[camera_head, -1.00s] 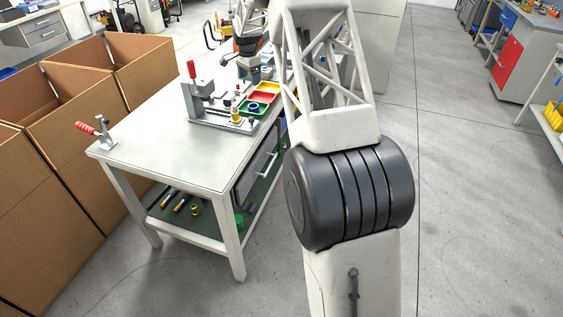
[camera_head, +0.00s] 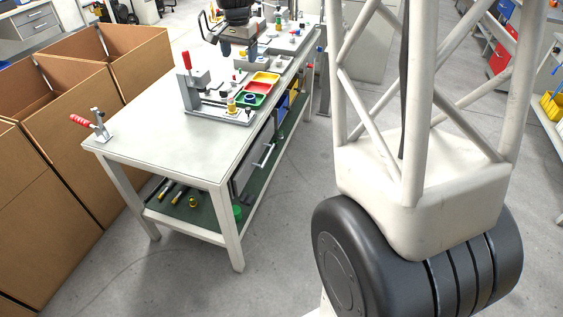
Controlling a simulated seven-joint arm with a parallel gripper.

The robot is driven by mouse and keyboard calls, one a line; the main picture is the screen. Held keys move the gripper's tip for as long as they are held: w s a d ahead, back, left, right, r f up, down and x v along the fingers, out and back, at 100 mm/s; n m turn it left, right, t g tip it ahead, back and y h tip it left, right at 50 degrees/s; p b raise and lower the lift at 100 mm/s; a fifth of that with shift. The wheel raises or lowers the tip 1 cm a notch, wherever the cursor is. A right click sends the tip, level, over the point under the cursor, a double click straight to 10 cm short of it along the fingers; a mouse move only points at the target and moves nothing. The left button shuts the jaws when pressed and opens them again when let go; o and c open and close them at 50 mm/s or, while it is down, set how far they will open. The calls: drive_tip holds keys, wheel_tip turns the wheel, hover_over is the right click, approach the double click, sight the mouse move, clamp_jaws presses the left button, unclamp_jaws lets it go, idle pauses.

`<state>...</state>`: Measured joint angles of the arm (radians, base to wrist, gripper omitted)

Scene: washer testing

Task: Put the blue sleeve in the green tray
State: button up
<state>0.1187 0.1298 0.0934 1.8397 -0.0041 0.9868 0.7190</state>
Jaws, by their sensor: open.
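The green tray (camera_head: 262,101) lies on the near part of the workbench, in line with a red and a yellow tray. A blue ring-shaped piece (camera_head: 250,98), which looks like the blue sleeve, sits within the green tray. My gripper (camera_head: 241,35) is small and dark at the top, over the far part of the bench beyond the trays. It is open, with no part visible in it. Its fingertips are hard to make out, and it is clear of the blue piece.
A grey fixture with a red-handled clamp (camera_head: 187,61) stands left of the trays, with a yellow part (camera_head: 231,105) at its front. Another red toggle clamp (camera_head: 84,121) is at the bench's left corner. Cardboard boxes (camera_head: 60,150) stand left. The bench's near top (camera_head: 165,140) is clear.

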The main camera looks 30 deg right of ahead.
drive_tip(key=s+a+r+n+t, duration=0.1)
drive_tip(key=s+a+r+n, duration=0.15)
drive_tip(key=s, duration=0.95)
drive_tip(key=s+a+r+n, duration=0.2)
drive_tip(key=s+a+n, duration=0.1)
drive_tip(key=s, duration=1)
drive_tip(key=s+a+f+n, duration=0.1)
drive_tip(key=s+f+n, duration=0.1)
drive_tip(key=s, duration=0.8)
drive_tip(key=s+a+f+n, duration=0.2)
drive_tip(key=s+f, duration=0.1)
drive_tip(key=s, duration=0.7)
drive_tip(key=shift+s+f+t, duration=0.25)
drive_tip(key=shift+t, duration=0.05)
